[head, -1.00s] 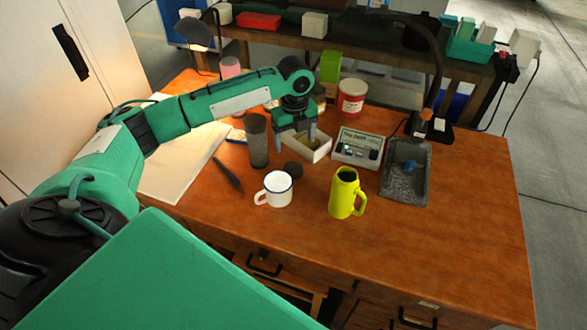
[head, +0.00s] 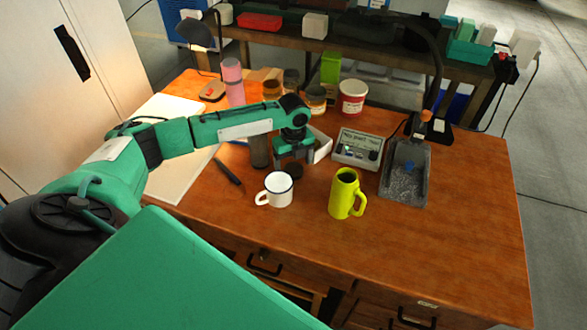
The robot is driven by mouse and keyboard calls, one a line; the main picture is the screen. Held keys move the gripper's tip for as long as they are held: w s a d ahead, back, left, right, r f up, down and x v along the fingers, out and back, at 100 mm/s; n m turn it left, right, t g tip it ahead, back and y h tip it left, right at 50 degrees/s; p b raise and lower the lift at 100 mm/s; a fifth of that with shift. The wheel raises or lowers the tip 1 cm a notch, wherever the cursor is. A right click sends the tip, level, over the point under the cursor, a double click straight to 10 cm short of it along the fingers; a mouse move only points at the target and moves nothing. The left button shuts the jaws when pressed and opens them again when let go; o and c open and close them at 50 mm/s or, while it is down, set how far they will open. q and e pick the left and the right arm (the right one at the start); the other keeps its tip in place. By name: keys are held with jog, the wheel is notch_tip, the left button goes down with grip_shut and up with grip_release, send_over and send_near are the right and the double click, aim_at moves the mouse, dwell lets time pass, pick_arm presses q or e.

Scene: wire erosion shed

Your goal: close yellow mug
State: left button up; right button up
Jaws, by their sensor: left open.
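The yellow mug (head: 343,196) stands upright on the wooden table, right of the white mug, with its handle to the right. Its top shows a dark opening with no lid on it. A small dark round piece, perhaps a lid (head: 293,171), lies on the table behind the white mug (head: 277,190). My left gripper (head: 294,159) is open and points down, just above and behind the dark piece, apart from the yellow mug. Its fingertips are partly hard to make out. My right gripper is out of view.
A white box (head: 321,146) stands partly hidden behind my left gripper. A grey tester (head: 358,149) and a dark tray (head: 404,175) stand to the right. A dark tumbler (head: 259,152) is left of the gripper. The table's front right is clear.

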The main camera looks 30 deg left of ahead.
aim_at(294, 169)
pick_arm(q)
jog(key=shift+f, duration=0.9)
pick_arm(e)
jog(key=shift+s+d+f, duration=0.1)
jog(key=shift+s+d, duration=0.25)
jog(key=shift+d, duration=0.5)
